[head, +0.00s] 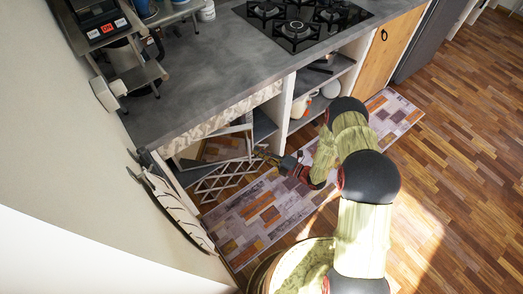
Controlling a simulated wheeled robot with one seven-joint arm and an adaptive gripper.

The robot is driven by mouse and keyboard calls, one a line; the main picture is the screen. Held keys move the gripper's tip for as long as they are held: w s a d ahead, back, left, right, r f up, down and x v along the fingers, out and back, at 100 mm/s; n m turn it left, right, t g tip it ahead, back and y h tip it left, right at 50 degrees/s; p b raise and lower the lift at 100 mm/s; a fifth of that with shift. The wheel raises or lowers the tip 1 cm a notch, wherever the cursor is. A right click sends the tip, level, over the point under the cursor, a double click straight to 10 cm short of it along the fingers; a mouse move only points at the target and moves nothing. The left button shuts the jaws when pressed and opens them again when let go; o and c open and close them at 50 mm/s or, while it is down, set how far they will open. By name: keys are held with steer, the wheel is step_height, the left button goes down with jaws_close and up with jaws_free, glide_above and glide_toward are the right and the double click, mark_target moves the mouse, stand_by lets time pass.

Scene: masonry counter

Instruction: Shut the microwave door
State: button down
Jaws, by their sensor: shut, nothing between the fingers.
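I cannot clearly make out a microwave or its door in the head view. My gripper (266,155) is low in front of the counter, at the left end of its open underside. It looks small and dark here, and its fingers are shut with nothing between them. A pale angular frame (248,130) stands right beside the fingertips, under the counter edge. Whether the two touch, I cannot tell. A white lattice (217,183) lies below and left of the gripper.
The grey counter (195,80) carries a black gas hob (297,22). Open shelves (316,85) hold kitchenware. A metal rack (125,45) stands at the upper left. A patterned rug (240,215) lies on the wood floor (460,130), which is clear at right.

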mark_target(235, 131)
steer(key=shift+w+a+b, duration=0.4)
steer(key=shift+w+a, duration=0.65)
steer(key=shift+w, duration=0.25)
steer(key=shift+w+a+b, duration=0.4)
steer(key=shift+w+a, duration=0.6)
steer(key=shift+w, duration=0.25)
steer(key=shift+w+a+b, duration=0.4)
steer(key=shift+w+a, duration=0.65)
steer(key=shift+w, duration=0.25)
